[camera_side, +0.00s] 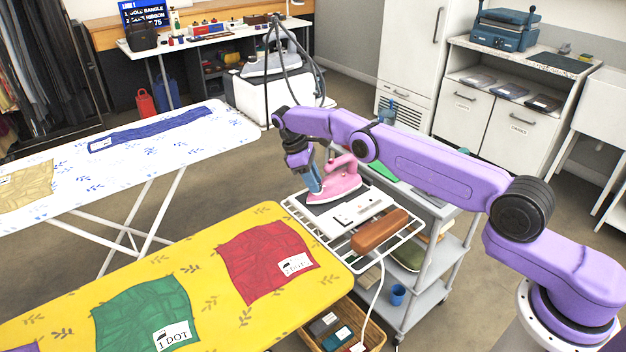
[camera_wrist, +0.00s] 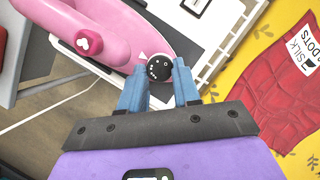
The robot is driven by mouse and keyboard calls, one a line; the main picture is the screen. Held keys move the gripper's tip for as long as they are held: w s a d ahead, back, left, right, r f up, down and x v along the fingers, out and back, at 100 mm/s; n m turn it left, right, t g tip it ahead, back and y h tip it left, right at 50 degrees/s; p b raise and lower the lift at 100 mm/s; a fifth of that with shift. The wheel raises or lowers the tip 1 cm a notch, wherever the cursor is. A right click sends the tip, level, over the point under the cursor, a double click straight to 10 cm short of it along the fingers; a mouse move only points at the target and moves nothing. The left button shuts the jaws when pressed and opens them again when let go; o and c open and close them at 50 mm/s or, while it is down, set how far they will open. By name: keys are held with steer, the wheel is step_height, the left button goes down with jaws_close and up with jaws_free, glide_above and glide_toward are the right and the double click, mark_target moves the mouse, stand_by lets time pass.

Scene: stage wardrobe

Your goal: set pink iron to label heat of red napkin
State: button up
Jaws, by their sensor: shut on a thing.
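The pink iron (camera_side: 337,184) rests on the dark pad of a white wire rack at the end of the yellow ironing board; it also fills the upper left of the wrist view (camera_wrist: 160,22). My gripper (camera_side: 317,190) reaches down beside it. In the wrist view, my blue fingers (camera_wrist: 158,88) are shut on the iron's black round dial (camera_wrist: 160,66), which bears white dots; its setting is too small to read. The red napkin (camera_side: 255,268) lies flat on the board. Its white label (camera_side: 296,264) reads "SILK" and "DOTS" in the wrist view (camera_wrist: 305,50); the number is unclear.
A green napkin (camera_side: 140,308) labelled "1 DOT" lies on the yellow board (camera_side: 215,298). A brown block (camera_side: 380,231) sits on the rack (camera_side: 413,222) beside the iron. A grey cart (camera_side: 455,222) stands behind. A white board (camera_side: 70,205) with other cloths is at left.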

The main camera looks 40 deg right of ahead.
stand_by(0.3)
steer(key=o, duration=1.1)
steer(key=shift+n, duration=0.5)
